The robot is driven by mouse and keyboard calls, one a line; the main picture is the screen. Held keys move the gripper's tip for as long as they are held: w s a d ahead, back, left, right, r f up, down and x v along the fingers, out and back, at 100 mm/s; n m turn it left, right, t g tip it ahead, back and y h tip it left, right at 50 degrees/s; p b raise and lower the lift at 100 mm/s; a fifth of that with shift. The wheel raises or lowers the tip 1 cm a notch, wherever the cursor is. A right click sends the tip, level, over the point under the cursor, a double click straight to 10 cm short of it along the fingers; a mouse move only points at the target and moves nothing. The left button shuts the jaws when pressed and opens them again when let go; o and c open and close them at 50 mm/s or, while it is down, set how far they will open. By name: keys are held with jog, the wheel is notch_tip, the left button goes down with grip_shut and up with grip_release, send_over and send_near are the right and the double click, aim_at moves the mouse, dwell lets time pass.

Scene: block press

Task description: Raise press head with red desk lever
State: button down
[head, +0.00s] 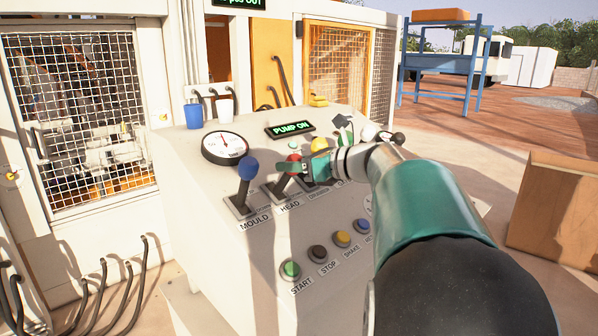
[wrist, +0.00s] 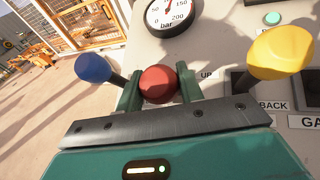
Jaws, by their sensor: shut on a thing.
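The red lever knob (wrist: 159,84) sits between the two green fingers of my gripper (wrist: 160,88) in the wrist view. My gripper is shut on it. In the head view the red knob (head: 293,161) shows just above my gripper (head: 306,171), over the slot labelled HEAD. Its shaft slants down to the desk, partly hidden by the fingers. The press head itself cannot be made out clearly; the machine (head: 75,110) stands behind wire mesh at the left.
The blue MOULD lever (head: 248,170) stands close on the left and the yellow lever (head: 320,146) close on the right. A pressure gauge (head: 225,147), a lit PUMP ON sign (head: 290,129) and several push buttons, including green START (head: 291,269), are on the desk (head: 225,245).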

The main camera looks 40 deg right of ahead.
jog(key=w+g, duration=0.1)
jog(key=w, duration=0.1)
jog(key=w+r+g+h, duration=0.1)
jog(key=w+g, duration=0.1)
jog(key=w+a+r+m+g, duration=0.1)
jog(key=w, duration=0.1)
jog(key=shift+w+r+g, duration=0.1)
jog(key=shift+r+g, duration=0.05)
jog(key=shift+g, duration=0.25)
jog(key=shift+w+r, duration=0.1)
jog(key=shift+w, duration=0.65)
jog(key=c, duration=0.9)
grip_release()
jog(key=shift+w, duration=0.15)
jog(key=v, duration=1.4)
jog(key=shift+a, duration=0.25)
